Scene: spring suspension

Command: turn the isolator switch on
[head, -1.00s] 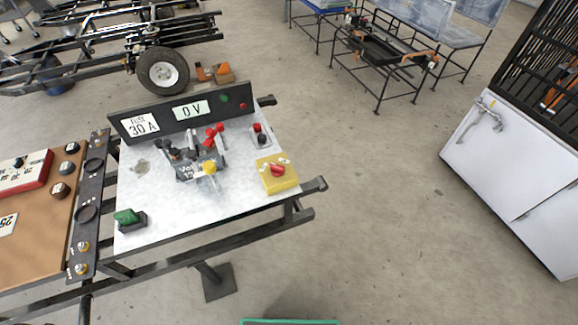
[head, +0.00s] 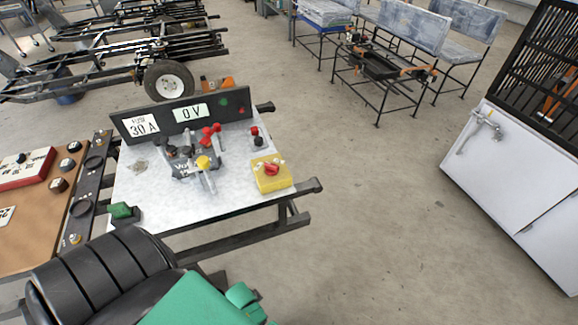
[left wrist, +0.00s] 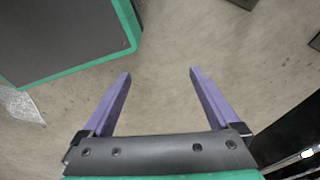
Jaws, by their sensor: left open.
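The isolator switch is a yellow box (head: 268,184) with a red rotary knob (head: 272,169) on top, at the right front corner of the white board in the head view. Whether its knob is on or off I cannot tell. My left gripper (left wrist: 160,72) shows in the left wrist view with its two purple fingers wide apart and nothing between them, above bare floor. In the head view only part of my arm shows at the bottom left, well short of the switch. My right gripper is not in view.
A brown board (head: 35,222) adjoins at left. Floor right of the stand is clear.

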